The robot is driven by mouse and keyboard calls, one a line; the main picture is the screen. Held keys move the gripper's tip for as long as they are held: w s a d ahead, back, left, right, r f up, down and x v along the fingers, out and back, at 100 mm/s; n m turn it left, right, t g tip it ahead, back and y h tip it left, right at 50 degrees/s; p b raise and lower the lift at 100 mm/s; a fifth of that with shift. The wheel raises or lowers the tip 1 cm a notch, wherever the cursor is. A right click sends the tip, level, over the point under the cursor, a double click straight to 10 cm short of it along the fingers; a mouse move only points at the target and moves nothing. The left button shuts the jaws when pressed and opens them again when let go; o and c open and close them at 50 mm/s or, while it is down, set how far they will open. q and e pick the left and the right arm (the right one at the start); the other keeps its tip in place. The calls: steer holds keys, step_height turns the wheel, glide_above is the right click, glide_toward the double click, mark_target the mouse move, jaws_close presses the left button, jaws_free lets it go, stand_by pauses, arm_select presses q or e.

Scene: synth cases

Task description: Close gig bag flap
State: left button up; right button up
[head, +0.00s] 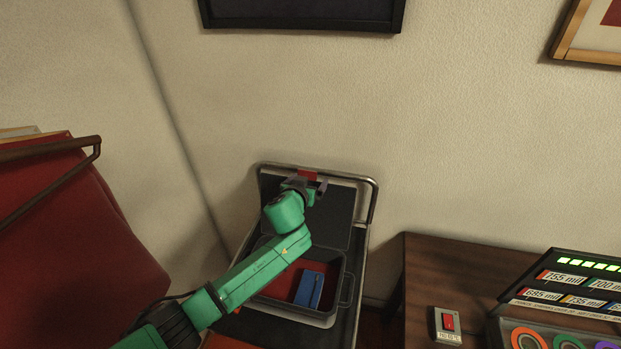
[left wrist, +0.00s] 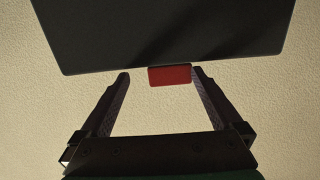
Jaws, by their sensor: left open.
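The gig bag is a dark open case (head: 346,290) with a red lining, standing on a metal-framed stand by the wall. Its dark flap (head: 335,215) is raised at the back, leaning toward the wall. A red tab (head: 307,174) sits at the flap's top edge. My left gripper (head: 321,186) is at that edge, close to the tab. In the left wrist view the open fingers (left wrist: 160,80) lie on either side of the red tab (left wrist: 170,75), with gaps, below the dark flap (left wrist: 165,35). My right gripper is not in view.
A blue item (head: 309,289) lies inside the case. The stand's metal rail (head: 372,200) rises around the flap. A wooden table (head: 430,270) at right holds a red switch box (head: 447,324) and a lit panel. A red chair (head: 75,240) is at left.

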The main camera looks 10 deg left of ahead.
arm_select(q)
steer(key=shift+w+d, duration=0.3)
steer(key=shift+w, duration=0.35)
steer(key=shift+w+f, duration=0.2)
steer(key=shift+f, duration=0.05)
steer(key=shift+s+d, duration=0.1)
steer(key=shift+d, duration=0.05)
jaws_close()
steer(key=shift+a, duration=0.25)
stand_by(0.4)
